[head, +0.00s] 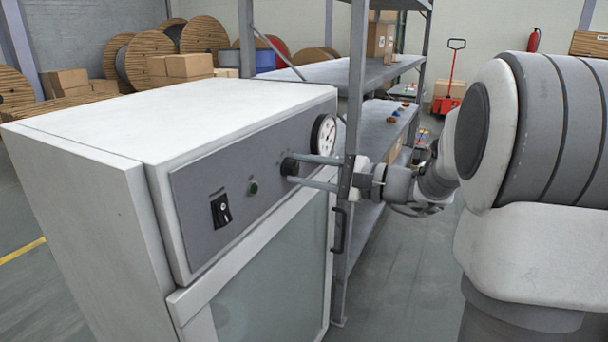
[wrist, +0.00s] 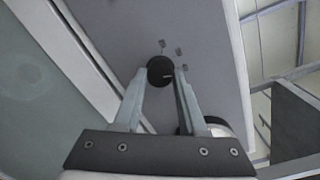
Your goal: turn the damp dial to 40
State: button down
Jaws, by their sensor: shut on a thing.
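The damp dial is a small black round knob (head: 289,166) on the grey panel of a white cabinet. In the wrist view the knob (wrist: 160,70) shows a light pointer line towards its lower right; the scale marks beside it are too small to read. My gripper (head: 292,173) reaches in from the right, and its two long fingers are shut on the knob. In the wrist view the fingertips (wrist: 160,76) lie on either side of the knob. The side of the knob facing the fingers is partly hidden in the head view.
The panel (head: 225,195) also carries a round white gauge (head: 323,135), a green button (head: 254,188) and a black switch (head: 221,210). A door handle (head: 339,231) sits below my gripper. A metal shelf rack (head: 357,80) stands close behind. Open floor (head: 395,290) lies at right.

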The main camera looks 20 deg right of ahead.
dwell(0.3)
jog(key=shift+c, duration=2.3)
grip_release()
jog(key=shift+d, duration=0.1)
jog(key=p+v, duration=0.3)
jog(key=v, duration=1.4)
jog(key=shift+s, duration=0.15)
